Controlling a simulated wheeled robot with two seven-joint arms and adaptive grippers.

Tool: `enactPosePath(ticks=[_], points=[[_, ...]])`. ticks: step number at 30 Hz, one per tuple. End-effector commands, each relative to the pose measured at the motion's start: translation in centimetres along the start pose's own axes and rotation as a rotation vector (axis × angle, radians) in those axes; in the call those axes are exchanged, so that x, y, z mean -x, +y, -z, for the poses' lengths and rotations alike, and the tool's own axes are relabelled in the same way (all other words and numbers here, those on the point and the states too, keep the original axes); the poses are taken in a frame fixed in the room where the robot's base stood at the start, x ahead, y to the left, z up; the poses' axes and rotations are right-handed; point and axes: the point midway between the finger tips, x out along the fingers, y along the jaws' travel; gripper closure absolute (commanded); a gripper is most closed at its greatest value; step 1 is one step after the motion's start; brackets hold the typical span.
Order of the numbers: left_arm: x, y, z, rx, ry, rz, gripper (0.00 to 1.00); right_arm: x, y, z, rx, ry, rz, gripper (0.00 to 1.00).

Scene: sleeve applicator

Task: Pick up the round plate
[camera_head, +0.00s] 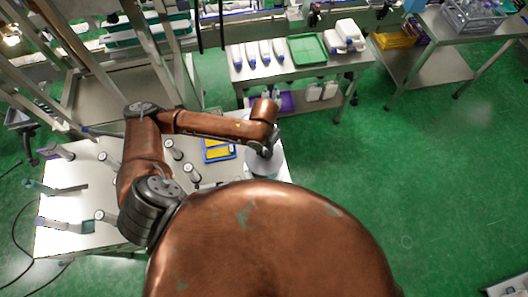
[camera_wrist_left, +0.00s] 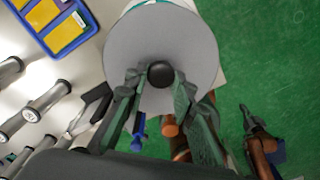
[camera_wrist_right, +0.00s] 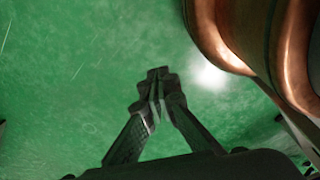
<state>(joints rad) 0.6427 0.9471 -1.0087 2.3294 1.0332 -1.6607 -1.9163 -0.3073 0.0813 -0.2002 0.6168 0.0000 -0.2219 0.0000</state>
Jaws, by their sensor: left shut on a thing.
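The round plate is a grey disc with a black knob in its middle. In the head view the plate (camera_head: 262,167) shows at the right end of the white table, below my left gripper (camera_head: 263,150). In the left wrist view the plate (camera_wrist_left: 190,38) fills the upper middle, and my left gripper (camera_wrist_left: 155,78) is shut on its knob, a finger on each side. I cannot tell whether the plate rests on something or hangs free. My right gripper (camera_wrist_right: 157,80) is shut and empty over green floor, its fingertips together. It is hidden in the head view.
The white table (camera_head: 70,236) carries several grey-handled tools and a blue tray (camera_head: 219,157) with yellow compartments, left of the plate. A second table (camera_head: 352,62) behind holds white bottles and a green tray (camera_head: 308,50).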

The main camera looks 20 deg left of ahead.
Motion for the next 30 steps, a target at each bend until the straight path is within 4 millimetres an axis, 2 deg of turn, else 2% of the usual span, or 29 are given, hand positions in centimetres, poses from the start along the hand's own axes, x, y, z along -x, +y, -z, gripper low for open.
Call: enactPosePath(ticks=[1, 5, 8, 20, 24, 30], points=[[1.2, -0.5, 0.6, -0.005, -0.007, 0.0, 1.0, -0.2, 0.0, 0.1, 0.0, 0.001, 0.0, 1.0], [3.9, -1.6, 2.6, -0.005, -0.008, -0.001, 1.0, -0.5, 0.0, 0.4, 0.001, 0.005, 0.0, 1.0], [5.5, -3.0, 5.1, -0.005, 0.002, 0.003, 1.0, 1.6, 0.1, 0.8, 0.001, 0.008, 0.0, 1.0], [7.5, -5.0, 8.6, 0.001, 0.003, 0.001, 1.0, 8.9, 0.3, 2.0, 0.002, 0.018, -0.001, 1.0], [7.2, -6.0, 9.3, -0.008, -0.003, 0.01, 1.0, 9.1, 0.3, 2.0, 0.002, 0.017, -0.001, 1.0], [7.6, -6.2, 10.0, -0.004, -0.004, 0.005, 1.0, 9.7, 0.3, 2.0, 0.001, 0.016, 0.0, 1.0]])
